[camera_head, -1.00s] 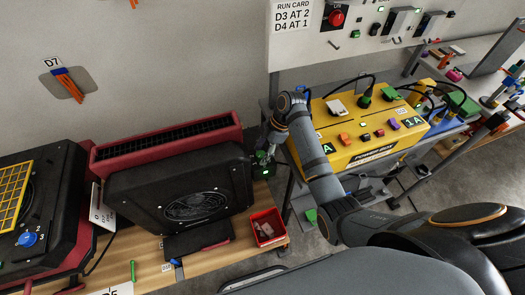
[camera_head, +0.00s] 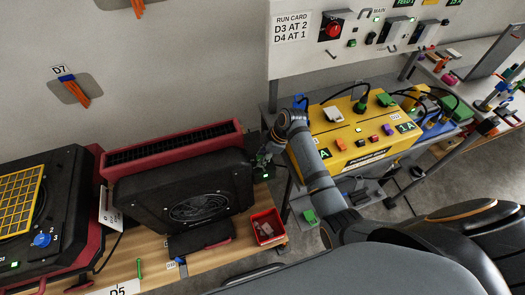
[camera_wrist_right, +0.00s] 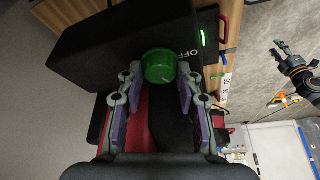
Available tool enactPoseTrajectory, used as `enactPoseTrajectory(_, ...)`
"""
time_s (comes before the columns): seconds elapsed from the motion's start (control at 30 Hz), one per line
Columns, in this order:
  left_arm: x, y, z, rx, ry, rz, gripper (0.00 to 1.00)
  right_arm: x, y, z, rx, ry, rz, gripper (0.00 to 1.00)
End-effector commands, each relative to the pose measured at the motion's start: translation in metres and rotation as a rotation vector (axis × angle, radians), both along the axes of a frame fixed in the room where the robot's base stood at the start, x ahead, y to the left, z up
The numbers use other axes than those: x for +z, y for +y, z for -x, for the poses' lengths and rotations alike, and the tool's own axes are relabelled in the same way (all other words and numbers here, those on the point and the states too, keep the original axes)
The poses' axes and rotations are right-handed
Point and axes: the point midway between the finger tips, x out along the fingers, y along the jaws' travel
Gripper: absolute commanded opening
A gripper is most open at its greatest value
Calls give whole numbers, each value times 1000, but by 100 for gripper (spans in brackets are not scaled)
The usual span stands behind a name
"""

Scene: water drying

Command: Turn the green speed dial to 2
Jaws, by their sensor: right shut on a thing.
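The green speed dial (camera_wrist_right: 160,66) is on the dark side face of the black blower (camera_wrist_right: 110,45) in the wrist view. A white OFF label is beside it; no number 2 can be read. My right gripper (camera_wrist_right: 160,76) has a finger on each side of the dial and is shut on it. In the head view, my right gripper (camera_head: 263,160) is at the right side of the black-and-red blower (camera_head: 200,200), and the dial is mostly hidden there. A distant gripper, apparently my left one (camera_wrist_right: 279,49), shows at the wrist view's right edge, too small to judge.
A red bin (camera_head: 268,226) stands at the wooden bench's right end. A yellow power box (camera_head: 350,148) with cables stands right of the gripper, under my arm. Another blower with a blue dial (camera_head: 42,240) is at the left. A green indicator (camera_wrist_right: 203,37) is lit near the green dial.

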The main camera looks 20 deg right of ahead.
Motion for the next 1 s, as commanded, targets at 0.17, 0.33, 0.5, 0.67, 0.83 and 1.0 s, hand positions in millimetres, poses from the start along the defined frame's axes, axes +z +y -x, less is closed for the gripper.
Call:
enactPoseTrajectory(0.17,33,0,0,0,0,0,40,7,1,3,-167,4,-1,4)
enactPoseTrajectory(0.33,54,0,0,0,0,0,40,6,2,4,-330,5,-1,4)
enactPoseTrajectory(0.5,73,0,0,0,0,0,40,6,3,4,-489,4,-1,4)
enactPoseTrajectory(0.67,88,0,0,0,0,0,40,5,3,4,-627,3,0,4)
enactPoseTrajectory(0.83,100,0,0,0,0,0,40,4,4,4,-752,3,-1,4)
enactPoseTrajectory(1.0,107,0,0,0,0,0,40,2,4,4,-845,1,-1,4)
